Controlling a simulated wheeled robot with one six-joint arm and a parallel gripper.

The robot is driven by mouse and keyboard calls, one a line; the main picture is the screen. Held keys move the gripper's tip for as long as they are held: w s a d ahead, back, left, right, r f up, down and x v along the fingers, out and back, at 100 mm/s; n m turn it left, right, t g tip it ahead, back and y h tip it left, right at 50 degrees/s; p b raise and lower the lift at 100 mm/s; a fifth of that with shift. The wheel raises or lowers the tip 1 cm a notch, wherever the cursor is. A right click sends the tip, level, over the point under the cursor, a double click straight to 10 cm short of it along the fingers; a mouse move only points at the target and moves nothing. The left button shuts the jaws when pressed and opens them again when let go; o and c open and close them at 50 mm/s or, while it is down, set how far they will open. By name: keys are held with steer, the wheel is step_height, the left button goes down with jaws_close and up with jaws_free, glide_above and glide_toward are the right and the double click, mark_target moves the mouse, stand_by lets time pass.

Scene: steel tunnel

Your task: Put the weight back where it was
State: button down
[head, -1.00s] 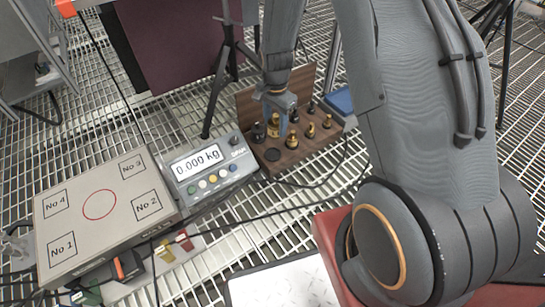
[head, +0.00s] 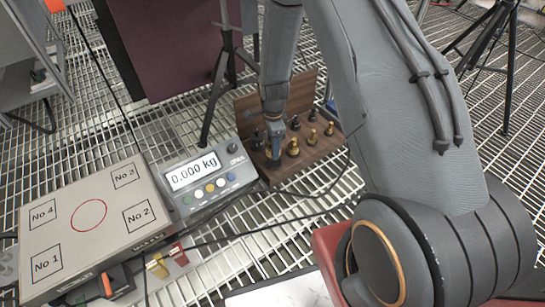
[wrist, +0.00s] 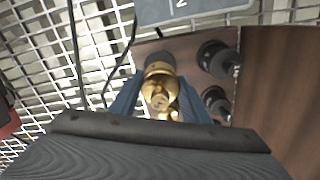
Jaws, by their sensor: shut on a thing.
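My gripper (head: 273,147) points down over the front left corner of the wooden weight block (head: 308,162). Its blue fingers are shut on a brass weight (wrist: 158,86), which sits between them in the wrist view. In the head view the weight (head: 272,163) shows just below the fingertips, at the place where the round dark recess was visible. I cannot tell whether it rests in the recess or hangs slightly above it. Other brass and dark weights stand upright in the block, with two dark weights (wrist: 217,60) close by in the wrist view.
The scale's display unit (head: 205,178) reads 0.000 kg, close to the block's left side. The scale platform (head: 90,215), with numbered squares and a red circle, is empty. A black tripod (head: 222,75) stands behind. Cables cross the grating in front of the block.

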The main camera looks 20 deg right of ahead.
steer(key=shift+f+b, duration=1.2)
steer(key=shift+f, duration=1.1)
steer(key=c, duration=1)
jaws_free()
steer(key=shift+f, duration=0.15)
step_height(320, 180, up, 12)
steer(key=p, duration=0.6)
steer(key=shift+r, duration=0.2)
